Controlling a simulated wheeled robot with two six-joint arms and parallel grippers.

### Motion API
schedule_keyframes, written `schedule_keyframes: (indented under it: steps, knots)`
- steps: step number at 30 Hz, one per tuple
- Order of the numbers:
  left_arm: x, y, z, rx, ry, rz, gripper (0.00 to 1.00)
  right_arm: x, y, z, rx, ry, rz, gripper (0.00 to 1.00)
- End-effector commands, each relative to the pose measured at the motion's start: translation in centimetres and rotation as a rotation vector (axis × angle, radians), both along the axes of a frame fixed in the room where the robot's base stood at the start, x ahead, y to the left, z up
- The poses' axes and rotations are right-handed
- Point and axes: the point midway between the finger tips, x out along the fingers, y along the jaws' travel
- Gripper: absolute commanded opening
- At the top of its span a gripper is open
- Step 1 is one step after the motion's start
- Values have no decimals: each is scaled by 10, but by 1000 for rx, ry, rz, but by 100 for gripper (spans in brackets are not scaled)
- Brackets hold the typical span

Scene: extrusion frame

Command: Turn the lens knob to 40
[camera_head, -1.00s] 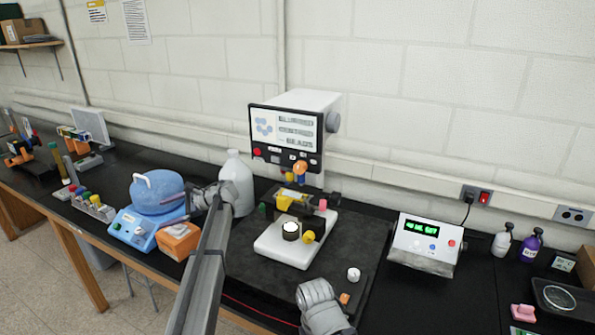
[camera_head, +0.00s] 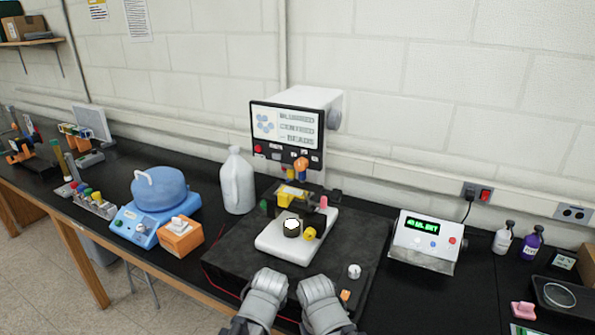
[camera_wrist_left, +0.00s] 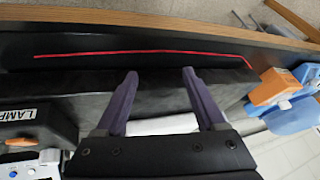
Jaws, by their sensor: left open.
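The microscope-like instrument (camera_head: 285,130) has a screen head and a white base (camera_head: 303,251). An orange round knob (camera_head: 301,165) sits below the screen. A yellow knob (camera_head: 309,233) is beside a dark white-topped cylinder (camera_head: 291,228). A small white knob (camera_head: 354,271) stands at the right of the dark platform. I cannot tell which is the lens knob; no 40 mark is readable. My left gripper (camera_wrist_left: 158,76) is open, with purple fingers apart and nothing held. Both grey wrists are in front of the base in the head view; the right jaws are hidden.
A blue device (camera_head: 158,192), an orange box (camera_head: 181,237) and a white jug (camera_head: 237,182) stand to the left. A green-lit control box (camera_head: 424,240) stands to the right. The platform (camera_head: 228,258) has bare room left of the base.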

Motion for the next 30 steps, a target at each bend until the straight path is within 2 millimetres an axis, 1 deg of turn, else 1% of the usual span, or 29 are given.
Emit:
schedule_keyframes:
  steps: [3,5,6,8,9,11,12,13,15,18,21,25,30]
  knots:
    - [39,2,25,-54,-210,34,72,0,0,0,0,0,0,50]
    - [61,5,43,-80,-331,41,72,0,0,0,0,0,0,50]
    - [76,6,57,-98,-417,40,72,0,0,1,0,0,0,50]
    - [96,7,80,-130,-547,32,72,0,0,1,0,0,0,50]
    - [108,7,97,-152,-633,20,72,0,0,1,0,0,0,50]
    - [121,5,123,-188,-757,-6,72,0,0,1,0,0,0,50]
    - [128,3,140,-216,-838,-29,72,0,0,1,0,0,0,50]
    - [133,1,153,-235,-896,-49,72,0,0,1,0,0,0,50]
    - [138,-5,183,-286,-1022,-105,72,0,0,1,0,0,0,50]
    - [138,-16,220,-362,-1173,-198,72,0,0,1,0,0,0,50]
    - [131,-27,247,-429,-1281,-292,72,0,0,1,0,0,0,50]
    - [120,-39,268,-494,-1365,-390,72,0,0,1,0,0,0,50]
    - [111,-46,278,-532,-1406,-450,72,0,0,2,0,0,0,50]
